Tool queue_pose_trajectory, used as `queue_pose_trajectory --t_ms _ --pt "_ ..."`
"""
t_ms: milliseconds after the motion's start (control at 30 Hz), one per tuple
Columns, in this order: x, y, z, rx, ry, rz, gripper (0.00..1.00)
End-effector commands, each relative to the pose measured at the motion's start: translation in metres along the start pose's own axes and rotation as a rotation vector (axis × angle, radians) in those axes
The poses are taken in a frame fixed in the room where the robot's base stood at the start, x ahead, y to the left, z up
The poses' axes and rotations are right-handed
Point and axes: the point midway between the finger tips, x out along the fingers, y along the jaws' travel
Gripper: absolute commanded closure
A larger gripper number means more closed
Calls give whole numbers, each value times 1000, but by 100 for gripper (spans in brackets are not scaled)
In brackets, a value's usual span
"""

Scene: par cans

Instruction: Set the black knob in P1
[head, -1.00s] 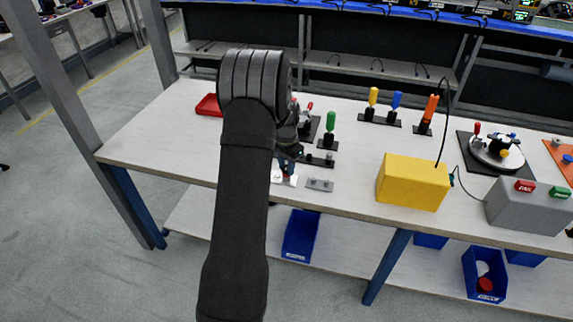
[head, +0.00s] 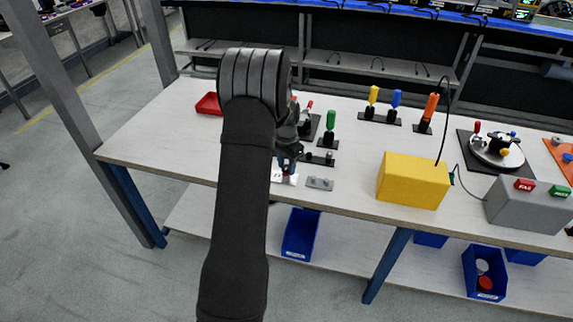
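My gripper (head: 287,164) is low over the front of the white table, just past my arm, which covers much of it. Its fingers are small and dark here, and I cannot tell whether they are open, shut or holding something. A small white plate with dark marks (head: 291,180) lies right below the fingertips, partly hidden. I cannot make out a black knob at the gripper, nor read a P1 label. A black strip with small posts (head: 318,161) lies just right of the gripper, and a grey block with studs (head: 320,184) lies in front of it.
A green-handled piece (head: 330,128) stands behind the strip. Yellow (head: 374,94), blue (head: 396,99) and orange (head: 431,106) handles stand further back. A yellow box (head: 412,182) is to the right, with a turntable (head: 497,150) beyond. A red tray (head: 209,104) is at the left.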

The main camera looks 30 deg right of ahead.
Motion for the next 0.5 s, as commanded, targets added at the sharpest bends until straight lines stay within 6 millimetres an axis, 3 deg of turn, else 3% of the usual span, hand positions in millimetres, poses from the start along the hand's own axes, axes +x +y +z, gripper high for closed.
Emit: queue_pose_trajectory --t_ms 333,367,500 --pt "0 0 0 0 0 0 63" --pt "0 0 0 0 0 0 62" --pt "0 0 0 0 0 0 38"
